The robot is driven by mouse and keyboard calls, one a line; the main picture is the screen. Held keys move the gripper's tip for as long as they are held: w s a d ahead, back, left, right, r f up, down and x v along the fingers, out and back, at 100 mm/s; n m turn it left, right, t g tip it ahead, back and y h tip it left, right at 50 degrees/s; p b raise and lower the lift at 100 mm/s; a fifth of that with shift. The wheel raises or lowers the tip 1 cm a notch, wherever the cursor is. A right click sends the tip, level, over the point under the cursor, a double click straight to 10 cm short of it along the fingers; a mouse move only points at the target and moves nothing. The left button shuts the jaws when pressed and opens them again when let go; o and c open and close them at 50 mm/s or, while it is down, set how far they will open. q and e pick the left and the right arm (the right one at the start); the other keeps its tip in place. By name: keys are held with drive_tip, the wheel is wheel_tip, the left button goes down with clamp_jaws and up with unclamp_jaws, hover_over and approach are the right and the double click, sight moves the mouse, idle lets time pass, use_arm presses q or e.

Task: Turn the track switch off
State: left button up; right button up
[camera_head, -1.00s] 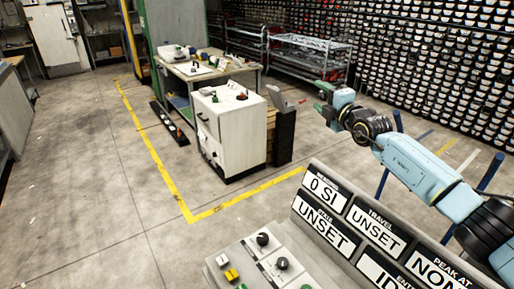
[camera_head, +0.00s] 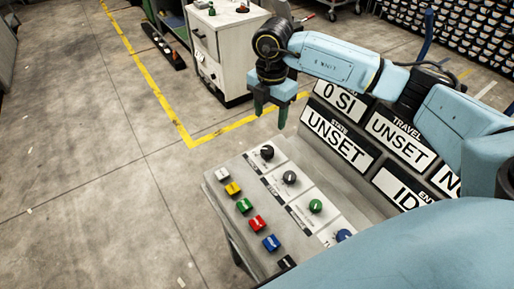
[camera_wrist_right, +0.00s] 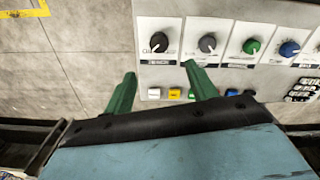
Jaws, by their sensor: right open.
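A grey console (camera_head: 222,190) carries a row of round knobs: a black knob (camera_head: 267,152), a dark grey knob (camera_head: 289,177), a green knob (camera_head: 315,206) and a blue knob (camera_head: 343,236). Nearer me is a row of small coloured switches, among them a white switch (camera_head: 222,174), a yellow switch (camera_head: 233,189) and a red switch (camera_head: 257,223). I cannot read which one is the track switch. My right gripper (camera_head: 270,119) is open and empty, pointing down above the console's far end. In the wrist view its green fingers (camera_wrist_right: 160,70) appear near the black knob (camera_wrist_right: 159,42), apart from it.
Sloped display signs (camera_head: 338,139) reading "UNSET" rise along the console's right side, close under my right arm. A white cabinet (camera_head: 222,50) stands on the floor beyond. The floor left of the console is open, marked with a yellow line (camera_head: 150,82).

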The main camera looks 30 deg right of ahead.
sight(268, 149)
wheel_tip(268, 149, down, 12)
drive_tip(key=shift+f, duration=0.25)
drive_tip(key=shift+c, duration=0.4)
drive_tip(key=shift+w, duration=0.1)
drive_tip(key=c, duration=0.9)
